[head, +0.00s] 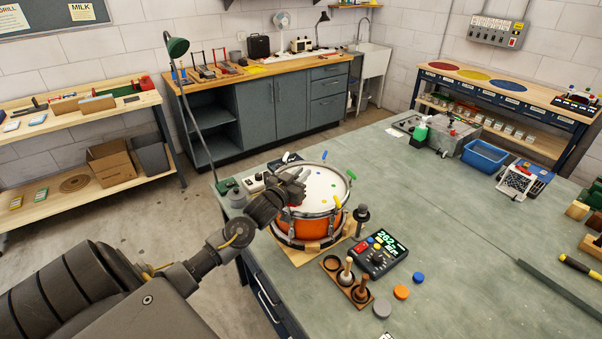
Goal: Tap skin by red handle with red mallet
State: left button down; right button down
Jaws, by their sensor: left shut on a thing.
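The drum (297,229) with an orange shell and metal rim stands on a wooden board on the bench. Its white skin (321,184) carries small coloured dots. A blue handle (325,156), a green handle (351,174) and a yellow handle (338,202) sit around the rim. My left gripper (297,184) is over the rim's left side, shut on what I take to be the red mallet, mostly hidden by the gripper. A little red shows just below the gripper; I cannot tell whether it is mallet or handle. My right gripper is out of view.
A wooden holder (332,263) with upright wooden-handled mallets and one empty hole stands in front of the drum. A device with a green display (384,246) and several coloured discs lie beside it. A blue bin (484,157) stands further right. The bench's middle is clear.

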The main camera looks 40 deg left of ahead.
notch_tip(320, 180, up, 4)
jog(key=p, duration=0.4)
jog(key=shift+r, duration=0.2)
dwell(1.6)
